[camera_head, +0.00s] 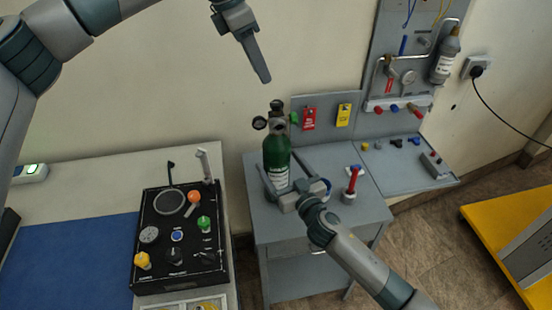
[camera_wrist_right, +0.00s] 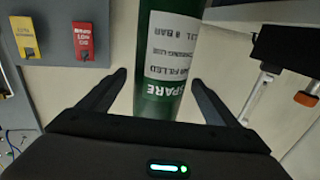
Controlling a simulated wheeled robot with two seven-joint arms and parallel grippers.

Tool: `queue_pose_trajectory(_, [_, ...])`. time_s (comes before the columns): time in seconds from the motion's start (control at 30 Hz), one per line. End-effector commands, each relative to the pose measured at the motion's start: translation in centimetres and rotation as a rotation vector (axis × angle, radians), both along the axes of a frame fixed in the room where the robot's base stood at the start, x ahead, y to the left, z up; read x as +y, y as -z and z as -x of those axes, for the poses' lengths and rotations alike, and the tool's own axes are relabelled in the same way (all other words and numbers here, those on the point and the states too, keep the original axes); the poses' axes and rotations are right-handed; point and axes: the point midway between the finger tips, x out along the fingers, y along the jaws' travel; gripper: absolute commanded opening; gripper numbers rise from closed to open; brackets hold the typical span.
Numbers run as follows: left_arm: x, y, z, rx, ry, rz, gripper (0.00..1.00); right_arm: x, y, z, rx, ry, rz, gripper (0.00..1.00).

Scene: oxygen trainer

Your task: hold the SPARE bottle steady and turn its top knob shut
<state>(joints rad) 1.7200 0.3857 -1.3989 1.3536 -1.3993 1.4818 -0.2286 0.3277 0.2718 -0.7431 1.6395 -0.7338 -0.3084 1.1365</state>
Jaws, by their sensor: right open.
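The green SPARE bottle (camera_head: 276,156) stands upright on the grey cabinet, with its dark top knob (camera_head: 276,106) and a round gauge (camera_head: 260,123) at its neck. In the right wrist view the bottle (camera_wrist_right: 165,45) shows its white label with the word SPARE; its top is out of that view. My right gripper (camera_wrist_right: 160,78) is open, with one finger on each side of the bottle and visible gaps between. In the head view my left gripper (camera_head: 263,78) points down above the knob, clear of it. Its fingers overlap, so its opening is hidden.
A black control panel (camera_head: 180,240) stands left on a bench. Behind the bottle hang a red tag (camera_head: 309,118) and a yellow tag (camera_head: 344,115). A red-handled item (camera_head: 351,184) stands right on the cabinet. Another bottle (camera_head: 446,58) hangs on the wall board.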

Motion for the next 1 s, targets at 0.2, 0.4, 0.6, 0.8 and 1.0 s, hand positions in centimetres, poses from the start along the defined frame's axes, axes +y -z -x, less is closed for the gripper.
queue_pose_trajectory(0.2, [0.0,0.0,0.0,0.000,0.000,0.000,0.31,1.0,0.0,-2.1,0.000,0.001,0.001,0.84])
queue_pose_trajectory(0.4, [0.0,0.0,0.0,0.000,0.000,0.000,0.31,1.3,0.0,-2.6,0.000,0.001,0.000,0.84])
queue_pose_trajectory(0.6, [0.0,0.0,0.0,0.000,0.000,0.000,0.31,1.3,0.0,-2.6,0.000,0.000,0.000,0.84])
queue_pose_trajectory(0.8, [0.0,0.0,0.0,0.000,0.000,0.000,0.31,1.3,0.0,-2.6,0.000,0.000,0.000,0.46])
queue_pose_trajectory(1.0, [0.0,0.0,0.0,0.000,0.000,0.000,0.31,1.3,0.0,-2.6,0.000,0.000,0.000,0.00])
